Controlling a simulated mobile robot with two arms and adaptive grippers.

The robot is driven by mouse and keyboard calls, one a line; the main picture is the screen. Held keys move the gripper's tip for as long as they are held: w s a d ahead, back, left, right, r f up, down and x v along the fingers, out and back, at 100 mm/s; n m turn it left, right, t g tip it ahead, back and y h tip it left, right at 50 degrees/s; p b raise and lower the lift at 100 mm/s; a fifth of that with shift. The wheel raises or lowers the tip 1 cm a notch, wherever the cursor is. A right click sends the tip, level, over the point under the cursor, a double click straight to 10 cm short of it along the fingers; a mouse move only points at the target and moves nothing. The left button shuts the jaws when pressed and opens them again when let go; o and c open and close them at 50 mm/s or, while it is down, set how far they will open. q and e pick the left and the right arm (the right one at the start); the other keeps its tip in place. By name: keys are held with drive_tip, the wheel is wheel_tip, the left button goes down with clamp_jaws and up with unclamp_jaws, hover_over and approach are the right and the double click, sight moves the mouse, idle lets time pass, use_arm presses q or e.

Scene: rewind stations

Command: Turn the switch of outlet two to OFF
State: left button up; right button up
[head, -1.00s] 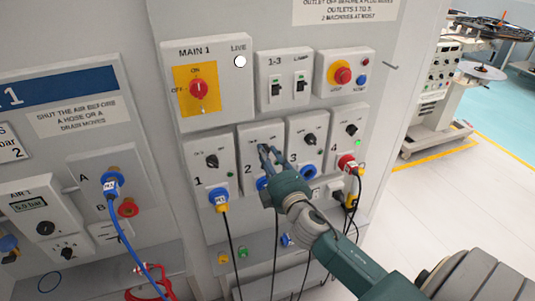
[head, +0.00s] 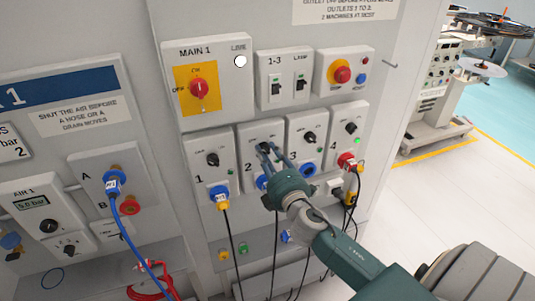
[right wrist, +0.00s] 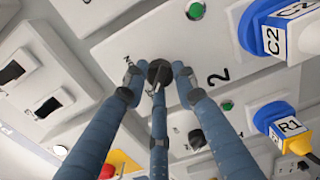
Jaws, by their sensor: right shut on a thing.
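The outlet two panel (head: 245,170) is on the grey cabinet, second in a row of numbered outlets. Its black rotary switch (right wrist: 158,70) sits near the panel's top, largely covered by my fingers. My right gripper (head: 268,152) reaches it from the front; in the right wrist view the blue fingers (right wrist: 158,76) close around the knob from several sides. The knob's pointer direction cannot be read clearly. A blue plug marked C2 (right wrist: 262,25) sits in the outlet two socket, and a green lamp (right wrist: 195,10) is beside it. My left gripper is out of view.
Outlet one (head: 200,185), outlet three (head: 305,125) and outlet four (head: 347,130) stand close on either side. The MAIN 1 switch (head: 198,88) and 1-3 switches (head: 275,88) are above. Cables hang below. Open floor (head: 450,200) lies to the right.

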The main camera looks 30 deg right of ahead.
drive_tip(key=o, duration=1.2)
drive_tip(key=shift+c, duration=0.2)
drive_tip(key=shift+a, duration=0.1)
drive_tip(key=v, duration=1.2)
drive_tip(key=shift+f, duration=0.15)
